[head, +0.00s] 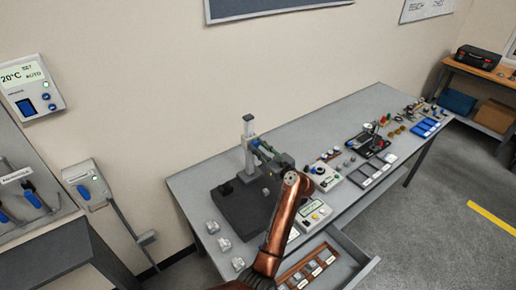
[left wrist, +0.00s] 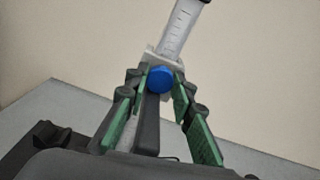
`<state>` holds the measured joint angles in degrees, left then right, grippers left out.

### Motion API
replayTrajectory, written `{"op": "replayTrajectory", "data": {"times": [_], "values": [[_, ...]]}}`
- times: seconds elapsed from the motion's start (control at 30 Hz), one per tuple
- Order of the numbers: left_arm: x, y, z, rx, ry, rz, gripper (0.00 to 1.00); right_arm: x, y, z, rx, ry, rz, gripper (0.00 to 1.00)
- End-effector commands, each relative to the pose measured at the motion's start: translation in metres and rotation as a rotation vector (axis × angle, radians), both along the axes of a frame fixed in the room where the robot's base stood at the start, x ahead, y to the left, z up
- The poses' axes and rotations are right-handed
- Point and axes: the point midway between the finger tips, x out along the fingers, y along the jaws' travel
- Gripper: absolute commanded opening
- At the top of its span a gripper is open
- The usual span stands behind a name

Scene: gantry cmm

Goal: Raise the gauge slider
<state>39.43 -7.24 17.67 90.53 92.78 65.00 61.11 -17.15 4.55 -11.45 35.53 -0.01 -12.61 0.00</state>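The height gauge stands on a dark plate (head: 243,207) at the near left of the bench. Its upright scaled column (head: 249,128) also shows in the left wrist view (left wrist: 182,26). The gauge slider (left wrist: 151,60) is a pale block on the column with a round blue knob (left wrist: 160,79) facing me. My left gripper (head: 257,146) reaches the column from the right. In the left wrist view the left gripper (left wrist: 157,92) is open, its green-padded fingers on either side of the knob. I cannot tell whether the fingertips touch it. My right gripper is out of view.
The grey bench (head: 336,119) carries small instruments and blue trays toward the far right. An open drawer (head: 345,262) juts out at the front. A wall thermostat (head: 31,88) and a grey wall box (head: 87,184) are at left.

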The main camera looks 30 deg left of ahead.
Motion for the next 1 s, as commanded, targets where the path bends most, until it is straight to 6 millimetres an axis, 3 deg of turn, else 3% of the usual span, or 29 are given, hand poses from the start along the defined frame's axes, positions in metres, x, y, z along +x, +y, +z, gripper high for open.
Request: {"op": "replayTrajectory", "data": {"times": [0.27,0.57,1.0], "values": [[0.0,0.0,-0.001,-0.002,0.002,0.001,0.4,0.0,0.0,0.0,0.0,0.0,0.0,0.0],[-0.001,-0.003,-0.001,-0.003,0.001,0.0,0.4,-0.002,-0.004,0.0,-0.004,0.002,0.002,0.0],[-0.025,-0.06,-0.002,-0.002,0.002,0.0,0.4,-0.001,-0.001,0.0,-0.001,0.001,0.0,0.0]]}}
